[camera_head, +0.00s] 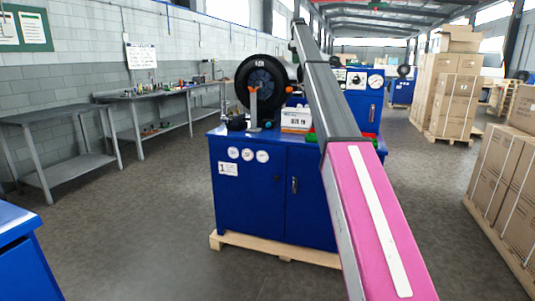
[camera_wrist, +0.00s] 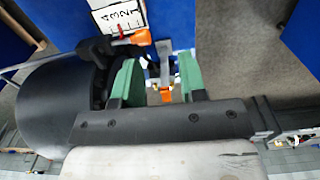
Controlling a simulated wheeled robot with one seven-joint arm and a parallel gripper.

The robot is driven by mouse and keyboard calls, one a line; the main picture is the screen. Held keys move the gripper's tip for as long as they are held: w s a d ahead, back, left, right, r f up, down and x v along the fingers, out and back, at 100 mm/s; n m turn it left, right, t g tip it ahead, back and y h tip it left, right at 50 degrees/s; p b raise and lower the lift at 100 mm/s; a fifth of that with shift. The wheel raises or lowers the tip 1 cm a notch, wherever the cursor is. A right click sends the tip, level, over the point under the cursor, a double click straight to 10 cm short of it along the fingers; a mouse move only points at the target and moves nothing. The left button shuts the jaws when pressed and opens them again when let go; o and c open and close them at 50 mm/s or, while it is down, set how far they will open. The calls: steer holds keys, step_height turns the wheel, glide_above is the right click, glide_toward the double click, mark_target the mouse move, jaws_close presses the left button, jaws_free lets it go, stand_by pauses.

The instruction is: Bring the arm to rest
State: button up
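My arm, a pink and dark grey boom, crosses the head view from the lower right up to the top middle. My gripper (camera_wrist: 157,80) shows in the wrist view with its two green fingers apart. Beyond and between the fingers is a grey metal lever with orange parts (camera_wrist: 165,60); I see no grip on it. An orange-handled part (camera_wrist: 138,38) lies just beyond the left finger. In the head view the crimper (camera_head: 262,82), a black round machine with orange levers, stands on a blue cabinet (camera_head: 250,190). My gripper cannot be made out in the head view.
The blue cabinet stands on a wooden pallet (camera_head: 285,251). Grey workbenches (camera_head: 60,113) line the left wall. Stacked cartons (camera_head: 455,95) stand at the right. Another blue cabinet (camera_head: 22,255) is at the lower left. The floor between is clear.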

steer(key=s+d+f+m, duration=0.15)
steer(key=s+f, duration=0.65)
steer(key=f, duration=0.8)
steer(key=s+f+m, duration=0.3)
steer(key=s+f, duration=0.6)
steer(key=f, duration=0.7)
steer(key=s+d+f+m, duration=0.15)
steer(key=s+f, duration=0.65)
steer(key=f, duration=0.8)
steer(key=s+f+m, duration=0.2)
steer(key=s+f, duration=0.6)
steer(key=s, duration=0.5)
steer(key=s+f+m, duration=0.3)
steer(key=s+f, duration=0.6)
steer(key=s, duration=0.5)
steer(key=s+f+m, duration=0.3)
steer(key=s+f, duration=0.5)
steer(key=s, duration=0.6)
steer(key=shift+d+f, duration=0.2)
steer(key=shift+s, duration=0.1)
